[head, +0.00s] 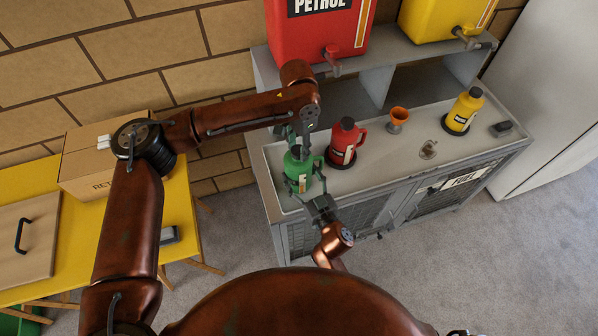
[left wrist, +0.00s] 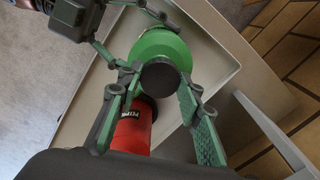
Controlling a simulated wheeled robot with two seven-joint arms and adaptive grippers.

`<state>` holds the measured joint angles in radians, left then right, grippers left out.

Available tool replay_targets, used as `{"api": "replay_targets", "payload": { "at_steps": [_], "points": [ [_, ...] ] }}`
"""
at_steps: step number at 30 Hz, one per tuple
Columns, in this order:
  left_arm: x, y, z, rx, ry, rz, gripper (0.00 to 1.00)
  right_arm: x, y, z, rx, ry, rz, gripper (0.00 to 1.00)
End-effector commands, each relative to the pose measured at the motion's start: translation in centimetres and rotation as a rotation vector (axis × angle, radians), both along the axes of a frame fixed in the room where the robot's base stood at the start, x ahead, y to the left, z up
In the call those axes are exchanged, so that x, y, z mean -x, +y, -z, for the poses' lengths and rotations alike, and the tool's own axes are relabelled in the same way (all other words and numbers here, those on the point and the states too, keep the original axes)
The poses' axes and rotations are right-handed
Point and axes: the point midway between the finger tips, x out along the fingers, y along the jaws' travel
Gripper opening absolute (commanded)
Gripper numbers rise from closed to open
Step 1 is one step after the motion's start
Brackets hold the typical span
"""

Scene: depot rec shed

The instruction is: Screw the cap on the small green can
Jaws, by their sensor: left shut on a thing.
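The small green can (head: 299,174) stands upright at the left end of the grey bench. My left gripper (head: 297,143) is over it, pointing down. In the left wrist view, my left gripper (left wrist: 161,98) is shut on a round black cap (left wrist: 160,83), which is lined up over the green can (left wrist: 164,45). Whether the cap touches the can's neck is hidden. My right gripper (head: 306,185) reaches in from the front, with its fingers on both sides of the can's body. In the left wrist view, those fingers lie against the can's side.
A red can (head: 343,147) with a black cap stands just right of the green one. An orange funnel (head: 398,118), a yellow can (head: 463,112) and a small dark block (head: 502,129) are further right. A large red petrol container (head: 300,40) is on the shelf above.

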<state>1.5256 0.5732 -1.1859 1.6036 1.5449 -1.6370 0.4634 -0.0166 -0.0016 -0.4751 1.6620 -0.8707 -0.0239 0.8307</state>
Motion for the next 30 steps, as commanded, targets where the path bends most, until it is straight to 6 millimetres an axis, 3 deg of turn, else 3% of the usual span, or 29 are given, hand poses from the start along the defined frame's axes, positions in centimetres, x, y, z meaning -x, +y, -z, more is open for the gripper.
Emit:
{"api": "replay_targets", "payload": {
  "at_steps": [7, 13, 14, 22, 30],
  "points": [
    [-0.04, 0.02, -0.02, -0.001, -0.001, -0.001, 0.04, 0.0, 0.0, -0.03, 0.0, -0.001, 0.0, 0.0],
    [-0.04, 0.02, -0.03, -0.001, -0.001, 0.006, 0.04, 0.0, 0.0, -0.03, 0.0, -0.001, 0.0, 0.0],
    [-0.04, 0.02, -0.03, -0.001, -0.001, 0.006, 0.33, 0.0, 0.0, -0.03, 0.0, -0.001, 0.0, 0.0],
    [-0.03, 0.03, -0.03, -0.001, -0.001, 0.006, 0.52, 0.0, 0.01, -0.03, 0.0, -0.001, 0.0, 0.0],
    [-0.03, 0.01, -0.06, -0.001, -0.001, 0.006, 0.53, 0.0, 0.01, -0.03, 0.0, -0.001, 0.0, 0.0]
  ]
}}
